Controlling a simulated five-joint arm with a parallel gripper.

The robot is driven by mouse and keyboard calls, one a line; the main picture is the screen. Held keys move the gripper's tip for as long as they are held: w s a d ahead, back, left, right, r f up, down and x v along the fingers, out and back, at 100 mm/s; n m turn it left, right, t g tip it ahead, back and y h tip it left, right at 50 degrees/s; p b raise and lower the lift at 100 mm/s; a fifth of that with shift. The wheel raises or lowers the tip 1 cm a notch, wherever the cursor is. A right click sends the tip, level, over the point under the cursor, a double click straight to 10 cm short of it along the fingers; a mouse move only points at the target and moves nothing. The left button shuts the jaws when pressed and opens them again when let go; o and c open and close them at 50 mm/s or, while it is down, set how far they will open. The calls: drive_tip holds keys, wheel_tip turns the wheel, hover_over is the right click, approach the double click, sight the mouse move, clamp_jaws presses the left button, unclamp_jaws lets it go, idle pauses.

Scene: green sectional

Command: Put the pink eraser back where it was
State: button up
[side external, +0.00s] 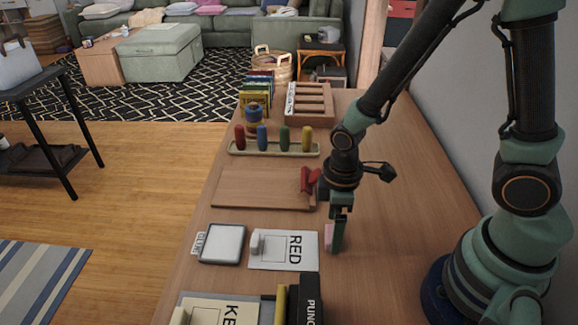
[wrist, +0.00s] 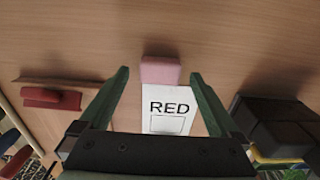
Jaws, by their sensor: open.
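The pink eraser (side external: 328,236) is at the right edge of the white card marked RED (side external: 300,258) in the side view. In the wrist view the eraser (wrist: 160,70) lies just beyond the top edge of the card (wrist: 168,97). My gripper (side external: 337,246) points down over the table beside the eraser. In the wrist view my gripper (wrist: 160,74) is open, with one fingertip on each side of the eraser and gaps between. The near finger partly hides the eraser in the side view.
A wooden board (side external: 250,188) with a red object (side external: 306,180) lies behind the card. A tray (side external: 238,150) with several coloured pegs stands farther back. A grey-framed pad (side external: 222,244) is left of the card. A black box (side external: 308,300) stands in front. Table right of my gripper is clear.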

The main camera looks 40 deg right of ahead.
drive_tip(key=d+r+m+t, duration=0.2)
drive_tip(key=d+r+m, duration=0.1)
drive_tip(key=r, duration=0.8)
drive_tip(key=w+d+r+m+t, duration=0.1)
drive_tip(key=d+r+m+t, duration=0.2)
drive_tip(key=r+m, duration=0.3)
wheel_tip(320, 180, up, 5)
drive_tip(key=shift+w+d+r+t, duration=0.2)
drive_tip(key=shift+d+t, duration=0.1)
drive_tip(key=shift+d, duration=0.4)
